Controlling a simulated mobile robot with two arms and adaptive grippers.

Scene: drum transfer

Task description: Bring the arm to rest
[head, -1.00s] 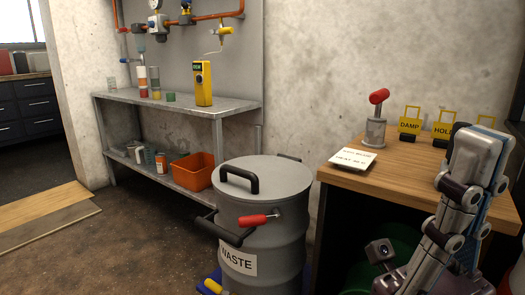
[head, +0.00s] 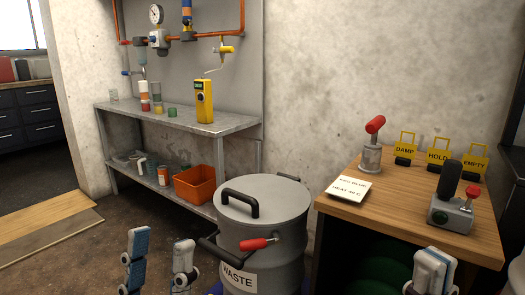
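My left gripper (head: 159,262) is at the bottom left, in front of the floor and left of the waste drum. Its two fingers stand upright and apart, with nothing visible between them. My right gripper (head: 434,270) is low at the bottom right edge, in front of the wooden table. Only its upper part shows, so its opening is hidden. Neither gripper is seen touching anything.
The grey waste drum (head: 288,233), lidded with a red-handled lever, stands at centre. The wooden table (head: 400,205) carries a red-topped device (head: 370,158), yellow signs (head: 437,158) and a control box (head: 450,215). A metal shelf (head: 185,123) stands behind.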

